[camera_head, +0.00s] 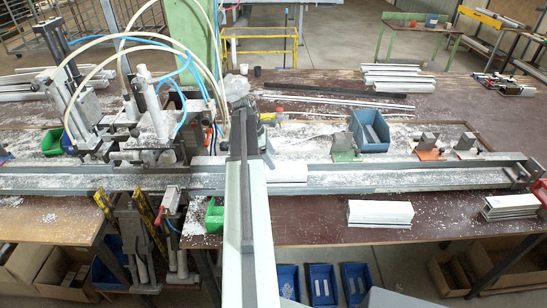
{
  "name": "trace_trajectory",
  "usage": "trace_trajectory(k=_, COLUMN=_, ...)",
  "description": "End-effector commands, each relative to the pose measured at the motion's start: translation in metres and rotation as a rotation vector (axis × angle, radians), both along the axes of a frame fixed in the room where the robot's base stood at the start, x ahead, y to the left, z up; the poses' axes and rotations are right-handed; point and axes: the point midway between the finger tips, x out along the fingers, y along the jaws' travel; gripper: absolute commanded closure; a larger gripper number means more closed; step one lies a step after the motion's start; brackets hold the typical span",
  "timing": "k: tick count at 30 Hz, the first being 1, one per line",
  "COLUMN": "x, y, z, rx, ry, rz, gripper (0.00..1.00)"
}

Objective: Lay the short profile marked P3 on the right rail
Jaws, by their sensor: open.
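The right rail (400,181) is a long grey channel running along the bench to the right of my arm, strewn with white chips. A short white profile (288,172) lies at its left end, right beside my arm, which hides part of it. Short white profiles (380,212) lie stacked at the bench's front edge, and another short stack (510,206) lies farther right. No P3 mark can be read on any of them. My gripper (243,118), at the far end of my arm, is over the bench behind the rail. It is open; nothing is seen held in it.
A clamp machine (155,115) with hoses stands on the left. A blue bin (370,130) and upright stops (428,145) stand behind the right rail. Longer profiles (398,78) are stacked at the back. A green bin (214,215) is left of my arm. The front right bench surface is partly clear.

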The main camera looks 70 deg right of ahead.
Motion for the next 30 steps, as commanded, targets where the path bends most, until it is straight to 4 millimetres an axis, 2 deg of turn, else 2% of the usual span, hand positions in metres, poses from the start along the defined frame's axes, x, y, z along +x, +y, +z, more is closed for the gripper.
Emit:
trace_trajectory(k=1, x=0.004, y=0.001, z=0.023, rx=0.0, ry=0.0, rz=0.001, gripper=0.26)
trace_trajectory(k=6, x=0.018, y=0.007, z=0.06, rx=0.0, ry=0.0, rz=0.0, gripper=0.26)
trace_trajectory(k=9, x=0.025, y=0.009, z=0.074, rx=0.0, ry=0.0, rz=0.0, gripper=0.26)
trace_trajectory(k=13, x=0.028, y=0.011, z=0.079, rx=0.0, ry=0.0, rz=-0.001, gripper=0.26)
trace_trajectory(k=23, x=0.033, y=0.015, z=0.076, rx=-0.003, ry=-0.004, rz=-0.002, gripper=0.26)
trace_trajectory(k=26, x=0.069, y=0.043, z=0.075, rx=-0.018, ry=-0.032, rz=-0.006, gripper=0.26)
trace_trajectory(k=29, x=0.139, y=0.11, z=0.071, rx=-0.044, ry=-0.097, rz=-0.03, gripper=0.26)
trace_trajectory(k=30, x=0.17, y=0.145, z=0.069, rx=-0.053, ry=-0.129, rz=-0.044, gripper=0.26)
